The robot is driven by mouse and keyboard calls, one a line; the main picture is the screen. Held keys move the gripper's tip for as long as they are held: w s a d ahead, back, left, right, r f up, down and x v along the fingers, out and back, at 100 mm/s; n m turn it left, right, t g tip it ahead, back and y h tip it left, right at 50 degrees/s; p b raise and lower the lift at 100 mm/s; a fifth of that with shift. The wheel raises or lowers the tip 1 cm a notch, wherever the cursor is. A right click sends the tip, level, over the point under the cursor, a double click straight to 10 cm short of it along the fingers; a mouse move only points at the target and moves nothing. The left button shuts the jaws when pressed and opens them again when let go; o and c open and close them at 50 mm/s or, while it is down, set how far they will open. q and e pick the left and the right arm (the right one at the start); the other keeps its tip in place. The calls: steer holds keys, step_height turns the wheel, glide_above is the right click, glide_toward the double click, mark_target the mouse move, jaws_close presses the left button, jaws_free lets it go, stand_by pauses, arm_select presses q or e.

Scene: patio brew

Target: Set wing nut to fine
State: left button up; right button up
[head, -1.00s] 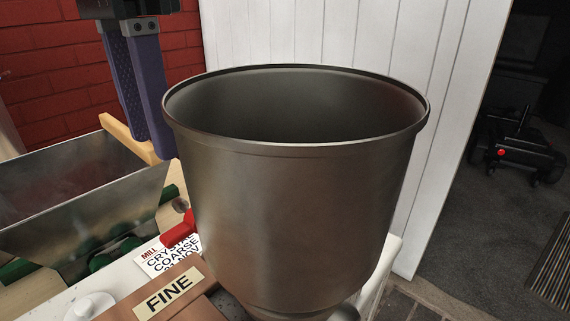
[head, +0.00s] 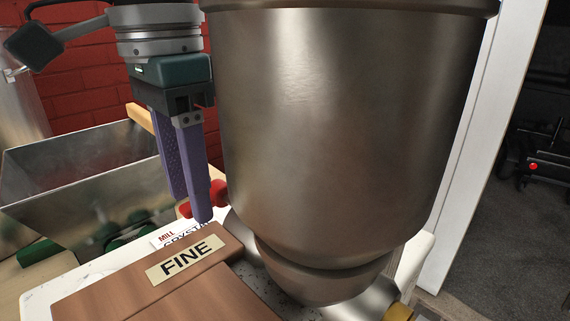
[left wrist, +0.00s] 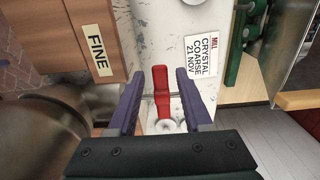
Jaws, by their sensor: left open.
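The red wing nut (head: 219,190) is partly hidden behind my left gripper (head: 190,206) in the head view. In the left wrist view the red wing nut (left wrist: 161,92) lies between the two purple fingers of my left gripper (left wrist: 160,74). The gripper is open; I cannot tell whether either finger touches the nut. A brown wooden block with a FINE label (head: 187,258) sits beside it, and the label also shows in the left wrist view (left wrist: 97,50). A white card (left wrist: 202,56) reads MILL CRYSTAL COARSE 21 NOV. My right gripper is not in view.
A large metal hopper (head: 340,120) stands close to the right of my left gripper in the head view. A metal trough (head: 85,175) with green parts is at the left. A brick wall and white boards stand behind.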

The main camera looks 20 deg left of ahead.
arm_select(q)
jaws_close()
stand_by(0.5)
steer(key=shift+r+p, duration=0.1)
steer(key=shift+p, duration=0.35)
steer(key=t+p, duration=0.1)
steer(key=p, duration=0.6)
steer(key=t+h+p, duration=0.1)
steer(key=p, duration=0.6)
steer(key=shift+s+f, duration=0.2)
steer(key=shift+s, duration=0.1)
steer(key=shift+s+a+f+t+h+p, duration=0.15)
steer(key=shift+f+t+h+p, duration=0.25)
steer(key=shift+t+p, duration=0.45)
steer(key=shift+f+t+p, duration=0.35)
steer(key=shift+f+t, duration=0.1)
steer(key=shift+t, duration=0.4)
